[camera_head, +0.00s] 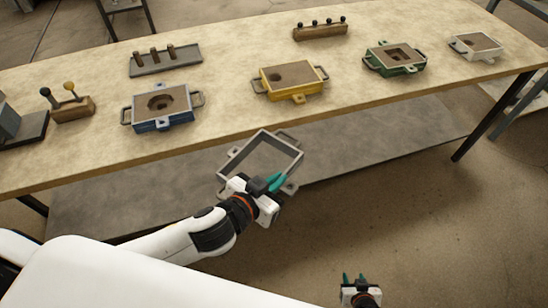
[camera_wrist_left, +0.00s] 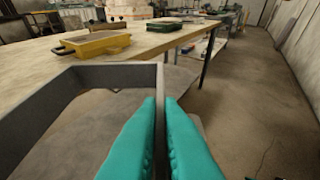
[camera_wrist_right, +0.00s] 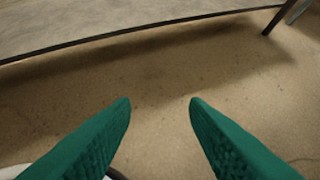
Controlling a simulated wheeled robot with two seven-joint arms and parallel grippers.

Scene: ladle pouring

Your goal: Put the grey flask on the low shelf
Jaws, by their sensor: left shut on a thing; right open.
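The grey flask (camera_head: 236,161) is an open rectangular frame with lugs at its ends. In the head view it appears over the grey low shelf (camera_head: 130,199), below the table's front edge; I cannot tell whether it touches the shelf. My left gripper (camera_head: 272,182) is shut on its near right side. In the left wrist view the flask's wall (camera_wrist_left: 105,75) runs between the teal fingers (camera_wrist_left: 160,125). My right gripper (camera_head: 354,279) is open and empty over the floor, also seen in the right wrist view (camera_wrist_right: 160,105).
The table (camera_head: 225,110) carries a blue flask (camera_head: 178,122), a yellow flask (camera_head: 305,90), a green flask (camera_head: 408,68), a pale flask (camera_head: 464,45) and peg racks (camera_head: 160,68). A dark table leg (camera_head: 488,122) stands at the right. The shelf's right part (camera_head: 400,135) is bare.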

